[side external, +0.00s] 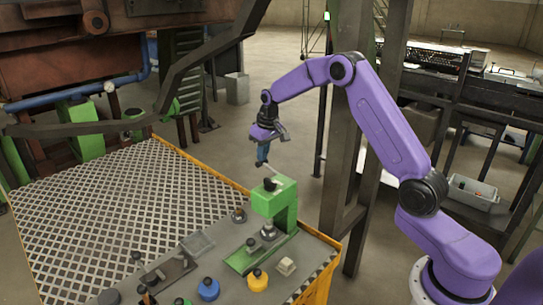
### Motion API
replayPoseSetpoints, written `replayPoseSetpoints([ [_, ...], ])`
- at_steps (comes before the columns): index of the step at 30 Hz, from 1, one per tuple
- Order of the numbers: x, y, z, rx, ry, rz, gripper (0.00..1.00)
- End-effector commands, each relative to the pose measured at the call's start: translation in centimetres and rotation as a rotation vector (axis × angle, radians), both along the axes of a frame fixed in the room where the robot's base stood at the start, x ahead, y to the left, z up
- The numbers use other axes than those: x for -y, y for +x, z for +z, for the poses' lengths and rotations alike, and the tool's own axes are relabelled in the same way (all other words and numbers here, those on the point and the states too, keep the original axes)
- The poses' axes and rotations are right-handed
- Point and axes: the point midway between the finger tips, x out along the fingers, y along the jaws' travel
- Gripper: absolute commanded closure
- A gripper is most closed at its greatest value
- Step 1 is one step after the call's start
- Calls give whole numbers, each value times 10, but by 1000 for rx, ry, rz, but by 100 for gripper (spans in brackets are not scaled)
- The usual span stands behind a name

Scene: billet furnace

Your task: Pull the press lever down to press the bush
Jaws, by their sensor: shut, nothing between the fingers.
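The green press (283,206) stands near the right edge of the grated worktable. Its thin lever (272,174) slants up and left from the press head, with its tip raised. My gripper (262,160) points down at the lever's upper end, above and slightly left of the press head. The gripper is shut with nothing held between its fingers. Whether it touches the lever tip is too small to tell. A small metal part with a dark top (268,230) sits under the press head on the green base; I cannot tell if it is the bush.
Blue (208,290) and yellow (258,281) knobbed pieces and several small dark-topped parts stand along the table's front. A pale block (286,266) lies near the right corner. The grating (115,215) is clear. A steel column (372,130) rises behind my arm.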

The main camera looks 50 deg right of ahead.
Motion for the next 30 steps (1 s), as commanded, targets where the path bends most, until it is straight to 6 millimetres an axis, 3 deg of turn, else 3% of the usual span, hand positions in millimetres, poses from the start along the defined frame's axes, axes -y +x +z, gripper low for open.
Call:
replayPoseSetpoints([
  [12,0,0,-2,-3,0,0,100],
  [30,0,1,45,3,0,1,100],
])
